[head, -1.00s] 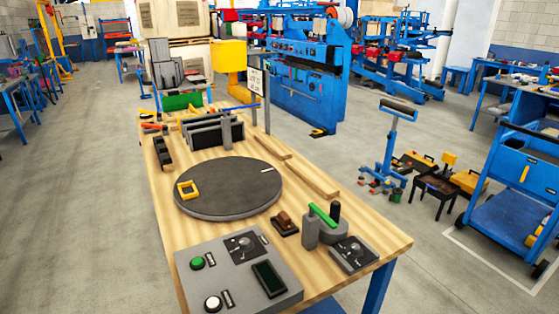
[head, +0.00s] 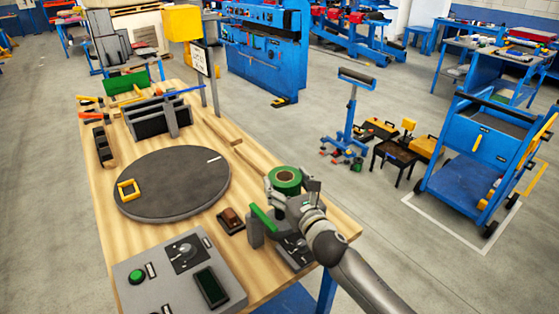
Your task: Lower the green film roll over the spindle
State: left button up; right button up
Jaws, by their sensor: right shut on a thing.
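The green film roll (head: 285,178) is ring-shaped, with a brown core whose open end faces up. My right gripper (head: 299,194) is shut on it from the lower right and holds it at the right edge of the table. The roll is over or close to the grey fixture with the green bar (head: 263,219). The dark upright spindle of that fixture is hidden by the roll and gripper, so I cannot tell whether they line up or touch. My left gripper is not in view.
The wooden table (head: 110,216) carries a dark round turntable (head: 180,188) with a yellow square frame (head: 127,190). A grey control panel (head: 165,277) is in front, and a small brown block (head: 231,217) sits left of the fixture.

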aim_at(282, 175)
jog(key=w+r, duration=0.1)
jog(key=w+a+r, duration=0.1)
jog(key=w, duration=0.1)
jog(key=shift+a, duration=0.1)
jog(key=shift+w+a+r+y, duration=0.1)
jog(key=shift+w+r+y, duration=0.05)
jog(key=shift+w+y, duration=0.2)
jog(key=shift+s+f+b, duration=0.1)
jog(key=shift+f+b, duration=0.7)
jog(key=shift+f, duration=0.15)
notch_tip(282, 175, down, 8)
jog(key=b, duration=0.7)
jog(key=shift+s+p, duration=0.2)
jog(key=shift+p, duration=0.15)
